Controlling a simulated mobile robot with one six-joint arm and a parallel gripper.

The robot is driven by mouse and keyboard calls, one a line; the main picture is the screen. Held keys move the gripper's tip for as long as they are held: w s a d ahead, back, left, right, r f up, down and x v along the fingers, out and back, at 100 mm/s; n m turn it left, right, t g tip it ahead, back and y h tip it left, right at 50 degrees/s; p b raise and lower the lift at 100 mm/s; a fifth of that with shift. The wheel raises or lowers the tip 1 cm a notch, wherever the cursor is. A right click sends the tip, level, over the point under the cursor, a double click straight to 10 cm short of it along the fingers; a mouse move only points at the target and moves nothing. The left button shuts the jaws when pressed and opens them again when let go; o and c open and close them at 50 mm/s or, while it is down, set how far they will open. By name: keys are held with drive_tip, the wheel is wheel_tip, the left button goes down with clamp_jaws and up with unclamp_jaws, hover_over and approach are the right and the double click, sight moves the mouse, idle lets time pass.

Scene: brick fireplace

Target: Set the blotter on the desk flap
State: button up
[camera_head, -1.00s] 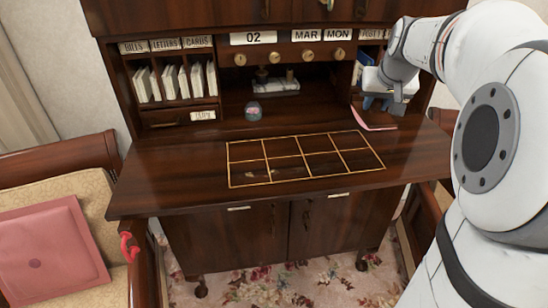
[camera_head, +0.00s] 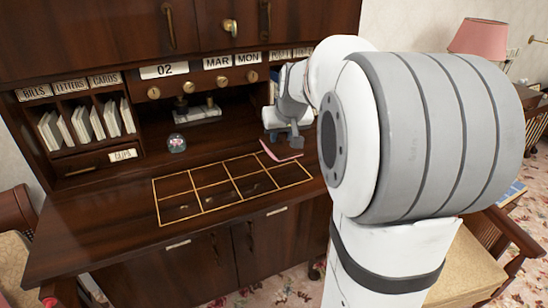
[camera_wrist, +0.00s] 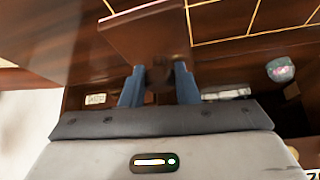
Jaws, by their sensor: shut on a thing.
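The blotter (camera_head: 282,151) is a dark wooden rocker with a pink curved edge. It is at the back right of the desk flap (camera_head: 100,225), by the far right corner of a gold-lined grid (camera_head: 232,184). In the wrist view the blotter's brown body (camera_wrist: 143,36) shows beyond my fingers, with its knob between them. My gripper (camera_head: 284,137) is shut on the blotter's knob; its blue fingers (camera_wrist: 158,90) are on either side. The blotter is tilted in the wrist view. I cannot tell whether it touches the flap.
A glass paperweight (camera_head: 177,143) stands behind the grid, and also shows in the wrist view (camera_wrist: 280,70). A pen stand (camera_head: 198,114) is in the back recess. Letter slots (camera_head: 85,120) are at the left. The grid's cells look clear. A chair (camera_head: 470,255) stands at the right.

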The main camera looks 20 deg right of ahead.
sight(283, 148)
drive_tip(key=shift+f, duration=2.8)
drive_tip(key=shift+f, duration=0.2)
drive_tip(key=o, duration=1.1)
